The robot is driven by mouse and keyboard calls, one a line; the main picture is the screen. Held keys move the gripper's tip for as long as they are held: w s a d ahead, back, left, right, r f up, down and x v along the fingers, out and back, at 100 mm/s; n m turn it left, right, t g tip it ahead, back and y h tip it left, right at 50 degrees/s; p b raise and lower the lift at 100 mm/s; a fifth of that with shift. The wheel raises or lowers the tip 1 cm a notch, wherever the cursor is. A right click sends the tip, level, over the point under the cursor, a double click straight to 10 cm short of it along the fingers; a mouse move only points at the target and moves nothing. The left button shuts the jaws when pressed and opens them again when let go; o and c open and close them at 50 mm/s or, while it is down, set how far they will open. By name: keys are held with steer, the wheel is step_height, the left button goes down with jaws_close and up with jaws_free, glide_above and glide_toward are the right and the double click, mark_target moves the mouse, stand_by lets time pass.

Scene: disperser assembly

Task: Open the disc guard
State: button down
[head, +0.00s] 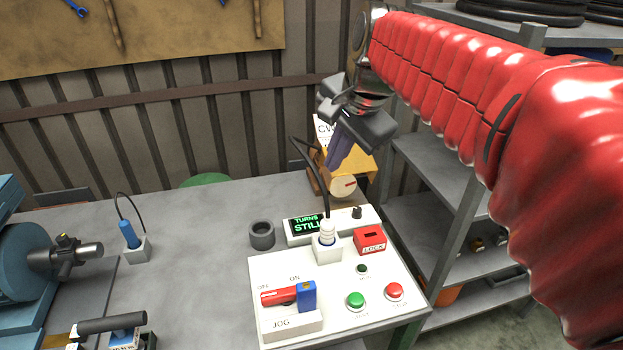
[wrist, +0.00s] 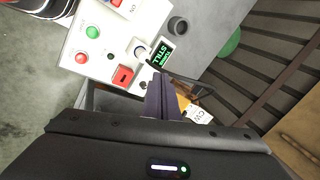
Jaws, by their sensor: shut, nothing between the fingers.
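My gripper (head: 338,160) is shut and empty, with its purple fingers pointing down in front of the yellow box (head: 361,163) at the back right of the bench. In the wrist view my gripper (wrist: 162,98) points toward the control panel. No part in view is plainly marked as the disc guard. A blue round housing (head: 22,258) with a metal shaft stands at the left edge of the head view, partly cut off. A black-handled part (head: 112,323) lies low at the left. My gripper is far from both.
The white control panel (head: 275,339) bears a red and blue jog switch (head: 288,296), buttons, a red LOCK box (head: 370,241) and a display (head: 307,224) reading STILL. A dark ring (head: 262,235) and a blue-handled plug (head: 129,236) stand left of it. Bench between is clear.

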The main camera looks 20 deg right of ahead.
steer(key=s+a+f+n, duration=0.1)
steer(key=s+f+n, duration=0.5)
steer(key=s, duration=0.2)
steer(key=s+a+f+n+t+h, duration=0.1)
steer(key=s+a+f+n, duration=0.1)
steer(key=s+f+n, duration=0.4)
steer(key=s, duration=0.3)
steer(key=shift+s+f+n, duration=0.3)
steer(key=shift+f+n, duration=0.1)
steer(key=shift+s, duration=0.15)
